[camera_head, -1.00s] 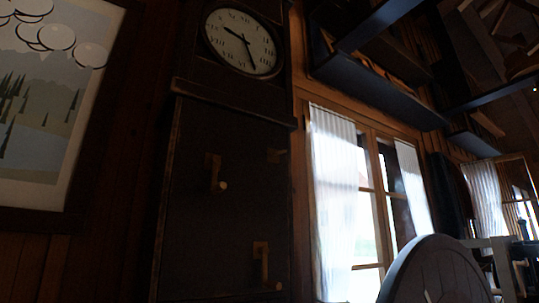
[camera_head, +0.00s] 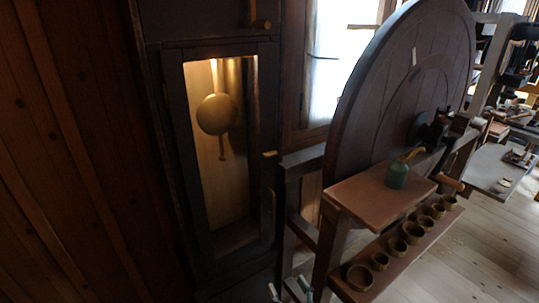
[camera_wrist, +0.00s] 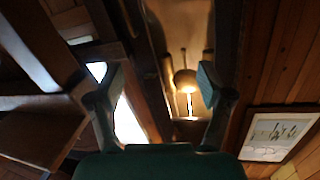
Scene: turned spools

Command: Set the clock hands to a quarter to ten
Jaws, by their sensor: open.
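The tall dark clock case (camera_head: 174,130) stands left of centre in the head view, with a lit, glazed-looking opening. A round brass pendulum bob (camera_head: 217,114) hangs inside it. The dial and hands are outside the current views. My gripper (camera_wrist: 158,92) is open and empty in the wrist view, its two dark green fingers wide apart. The pendulum bob (camera_wrist: 186,82) appears between the fingers, beyond them. Small green tips at the bottom edge of the head view look like my fingers, low in front of the case.
A large wooden wheel (camera_head: 400,75) stands right of the case. Open floor lies at lower right.

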